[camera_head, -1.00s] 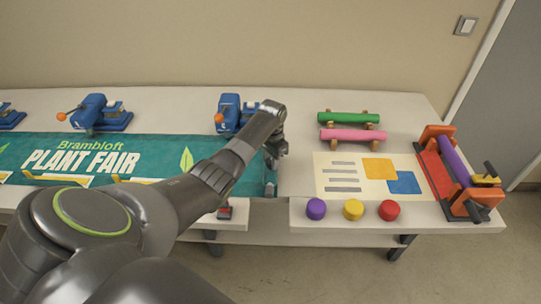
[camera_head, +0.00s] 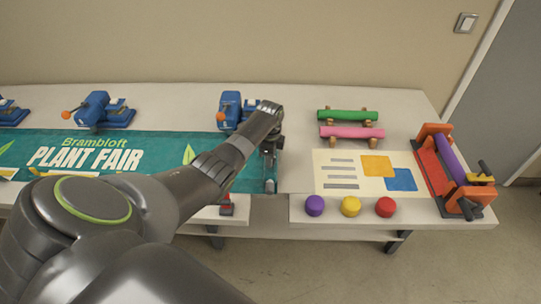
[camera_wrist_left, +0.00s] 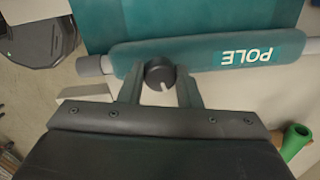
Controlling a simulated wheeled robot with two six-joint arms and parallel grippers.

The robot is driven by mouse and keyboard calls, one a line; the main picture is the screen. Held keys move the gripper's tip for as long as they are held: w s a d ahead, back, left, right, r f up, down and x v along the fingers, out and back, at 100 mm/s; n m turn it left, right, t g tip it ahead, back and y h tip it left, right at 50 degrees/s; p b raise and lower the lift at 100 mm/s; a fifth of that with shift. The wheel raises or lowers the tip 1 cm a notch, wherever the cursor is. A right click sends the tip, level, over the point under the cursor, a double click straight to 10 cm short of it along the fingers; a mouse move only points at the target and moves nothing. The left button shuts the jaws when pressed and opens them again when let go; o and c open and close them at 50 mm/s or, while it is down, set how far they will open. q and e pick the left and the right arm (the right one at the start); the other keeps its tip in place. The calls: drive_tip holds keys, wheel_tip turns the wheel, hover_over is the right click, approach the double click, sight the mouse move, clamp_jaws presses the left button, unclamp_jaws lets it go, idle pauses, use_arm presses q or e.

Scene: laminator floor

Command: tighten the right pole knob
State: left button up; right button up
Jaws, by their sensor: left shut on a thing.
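The teal banner (camera_head: 110,152) reading "Brambloft PLANT FAIR" lies on the table. At its right end is the pole, in a teal sleeve marked POLE (camera_wrist_left: 215,52) in the left wrist view, with a grey tip (camera_wrist_left: 90,66) sticking out. The right pole knob (camera_wrist_left: 160,71) is round and black with a white mark. It sits at the sleeve's edge. My left gripper (camera_wrist_left: 159,80) is shut on this knob, one finger on each side. In the head view my left gripper (camera_head: 270,155) is over the banner's right end, and its wrist hides the knob. My right gripper is not in view.
Several blue clamps (camera_head: 100,110) stand along the back. Right of the banner are green (camera_head: 347,115) and pink rolls (camera_head: 352,132), a cream sheet (camera_head: 345,165), purple, yellow (camera_head: 350,206) and red caps, and an orange roller device (camera_head: 450,165). A small red object (camera_head: 227,205) is at the front.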

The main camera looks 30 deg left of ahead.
use_arm(q)
drive_tip(key=shift+w+r+m, duration=0.15)
drive_tip(key=shift+m, duration=1.45)
drive_tip(key=o, duration=1)
drive_tip(key=shift+c, duration=0.2)
wheel_tip(320, 180, up, 17)
drive_tip(key=b, duration=0.2)
drive_tip(key=shift+s+r, duration=0.15)
drive_tip(key=shift+s, duration=0.3)
drive_tip(key=shift+d, duration=0.1)
